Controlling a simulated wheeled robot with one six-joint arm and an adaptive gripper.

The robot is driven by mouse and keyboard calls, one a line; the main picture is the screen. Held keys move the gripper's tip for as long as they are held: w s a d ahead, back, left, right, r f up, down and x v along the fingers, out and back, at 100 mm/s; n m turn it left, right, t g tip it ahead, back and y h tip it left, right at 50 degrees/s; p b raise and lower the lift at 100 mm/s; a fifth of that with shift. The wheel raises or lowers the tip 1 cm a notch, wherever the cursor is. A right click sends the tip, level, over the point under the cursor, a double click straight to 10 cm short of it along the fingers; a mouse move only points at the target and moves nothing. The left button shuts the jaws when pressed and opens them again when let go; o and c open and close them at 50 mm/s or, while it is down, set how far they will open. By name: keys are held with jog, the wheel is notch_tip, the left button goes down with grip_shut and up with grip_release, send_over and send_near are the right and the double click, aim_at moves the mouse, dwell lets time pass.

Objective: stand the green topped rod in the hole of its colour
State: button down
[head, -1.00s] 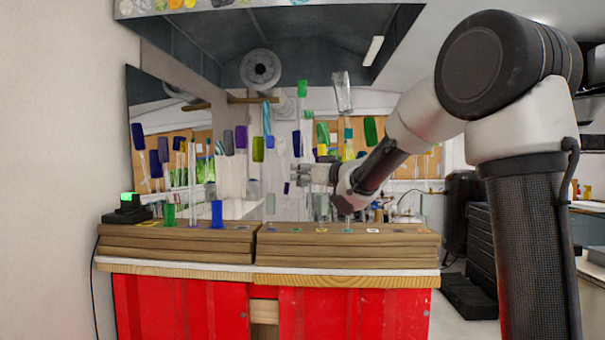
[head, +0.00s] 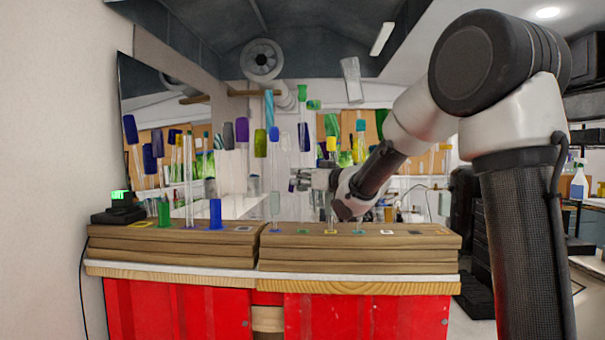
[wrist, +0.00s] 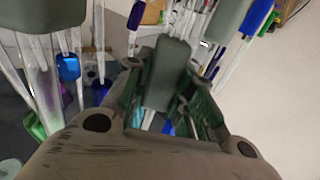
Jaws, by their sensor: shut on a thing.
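My gripper (head: 304,180) is above the right wooden block and beside its row of holes, pointing left. It appears shut on the upright clear rod with a bright green top (head: 302,92); the rod's lower end is not clear. A green-ringed hole (head: 304,231) is in the right block's top, below the gripper.
The right wooden block (head: 360,258) also has blue, yellow, teal and white rings. The left wooden block (head: 170,250) bears green, clear and blue upright pieces. A black box with a green light (head: 121,200) stands at left. Several coloured-topped rods stand or hang behind.

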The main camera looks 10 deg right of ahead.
aim_at(303, 200)
jog(key=shift+f, duration=0.1)
jog(key=shift+s+f, duration=0.1)
jog(key=shift+f, duration=3.3)
jog(key=c, duration=1.1)
grip_release()
jog(key=shift+c, duration=0.2)
